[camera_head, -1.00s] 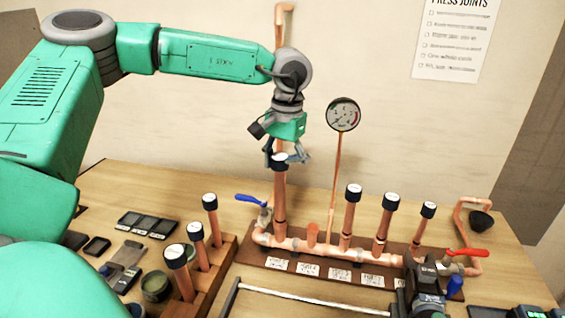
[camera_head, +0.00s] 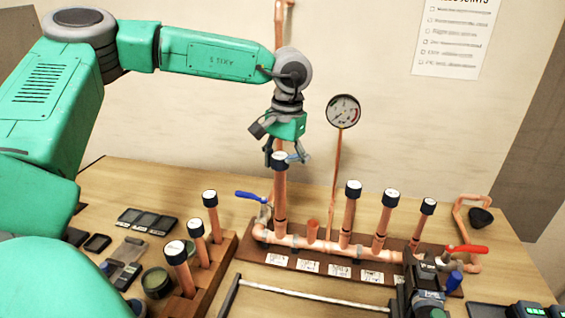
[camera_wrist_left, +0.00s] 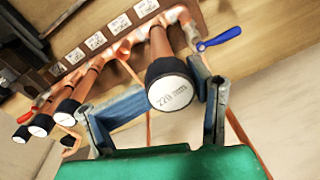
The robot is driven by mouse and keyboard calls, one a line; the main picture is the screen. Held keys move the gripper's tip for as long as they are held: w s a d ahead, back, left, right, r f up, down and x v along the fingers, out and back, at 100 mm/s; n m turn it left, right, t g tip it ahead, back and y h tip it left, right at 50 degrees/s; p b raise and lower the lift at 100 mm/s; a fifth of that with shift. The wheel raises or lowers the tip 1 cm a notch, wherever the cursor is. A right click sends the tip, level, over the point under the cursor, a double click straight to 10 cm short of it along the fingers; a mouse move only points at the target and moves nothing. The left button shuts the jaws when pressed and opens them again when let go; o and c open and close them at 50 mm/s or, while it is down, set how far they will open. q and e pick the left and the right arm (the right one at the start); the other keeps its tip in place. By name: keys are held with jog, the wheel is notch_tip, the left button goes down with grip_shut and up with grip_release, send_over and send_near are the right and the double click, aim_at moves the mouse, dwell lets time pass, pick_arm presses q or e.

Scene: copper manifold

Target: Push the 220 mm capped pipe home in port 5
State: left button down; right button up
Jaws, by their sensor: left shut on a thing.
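The 220 mm capped pipe (camera_head: 280,195) stands upright in the leftmost port of the copper manifold (camera_head: 327,248). Its lower end is inside the port collar; how deep it sits I cannot tell. Its black cap with a white "220 mm" top (camera_wrist_left: 171,91) faces the left wrist view. My left gripper (camera_head: 284,155) points down at the top of this pipe. It also shows in the left wrist view (camera_wrist_left: 160,108), shut on the pipe, with one blue-grey finger on each side of the cap. The port number labels are too small to read. My right gripper is not in view.
Several other capped pipes (camera_head: 350,210) stand in the manifold, near a short copper stub (camera_head: 313,231). A pressure gauge (camera_head: 343,111) rises behind. A blue lever (camera_head: 250,196) is close left. A wooden rack (camera_head: 217,262) holds more capped pipes. A dark tool (camera_head: 424,290) stands front right.

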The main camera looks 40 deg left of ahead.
pick_arm(q)
jog(key=shift+c, duration=1.3)
grip_release()
jog(key=shift+s+f, duration=0.1)
jog(key=shift+c, duration=0.7)
jog(key=o, duration=0.4)
jog(key=shift+a+r, duration=0.1)
jog(key=shift+r, duration=3.45)
jog(key=shift+f, duration=0.1)
